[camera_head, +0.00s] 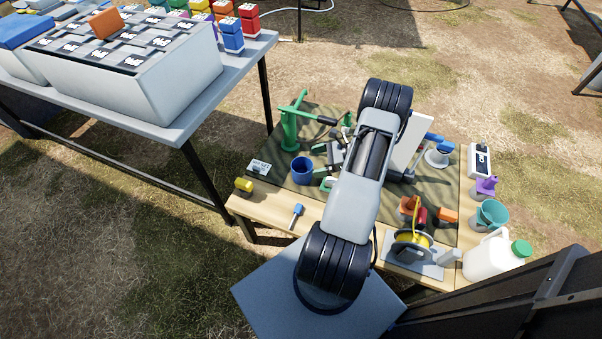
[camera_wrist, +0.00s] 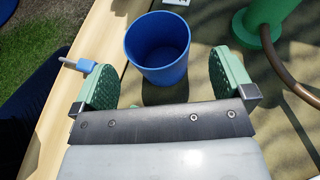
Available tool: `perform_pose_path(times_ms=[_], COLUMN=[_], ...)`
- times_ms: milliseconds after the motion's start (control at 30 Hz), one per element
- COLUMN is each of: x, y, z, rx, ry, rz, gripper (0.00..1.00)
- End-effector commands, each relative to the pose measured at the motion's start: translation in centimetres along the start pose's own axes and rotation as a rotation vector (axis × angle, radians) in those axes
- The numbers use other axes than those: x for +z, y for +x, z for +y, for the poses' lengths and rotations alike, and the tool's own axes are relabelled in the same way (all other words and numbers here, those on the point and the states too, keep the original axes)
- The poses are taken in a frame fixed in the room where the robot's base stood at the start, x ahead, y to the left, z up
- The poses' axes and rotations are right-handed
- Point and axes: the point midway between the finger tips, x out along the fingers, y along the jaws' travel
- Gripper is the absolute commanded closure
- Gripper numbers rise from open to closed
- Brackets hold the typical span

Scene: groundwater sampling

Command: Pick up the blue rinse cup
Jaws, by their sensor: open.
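The blue rinse cup (camera_head: 302,171) stands upright on the dark mat near the left side of the low wooden table. In the wrist view the blue cup (camera_wrist: 158,50) is open at the top and looks empty. My gripper (camera_wrist: 165,80) is open, with one green pad to the left of the cup and one to the right. The cup lies ahead of and partly between the pads, and I see a gap on each side. In the head view my gripper (camera_head: 328,168) is just right of the cup, partly hidden by my arm.
A green pump-like stand (camera_head: 289,130) rises behind the cup, with a brown hose (camera_wrist: 285,80) to the right in the wrist view. A blue-handled tool (camera_head: 297,211) and a yellow item (camera_head: 243,184) lie near the front-left edge. A yellow reel (camera_head: 412,243) and white jug (camera_head: 492,259) stand at right.

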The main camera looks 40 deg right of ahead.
Motion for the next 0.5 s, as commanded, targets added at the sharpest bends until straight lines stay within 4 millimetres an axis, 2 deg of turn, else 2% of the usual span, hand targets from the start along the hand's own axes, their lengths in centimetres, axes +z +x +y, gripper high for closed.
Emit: perform_pose_path(times_ms=[500], x=[-0.4], y=[6.0], z=[0.4], rx=[0.002], ry=[-0.001], rz=[0.001], gripper=[0.0])
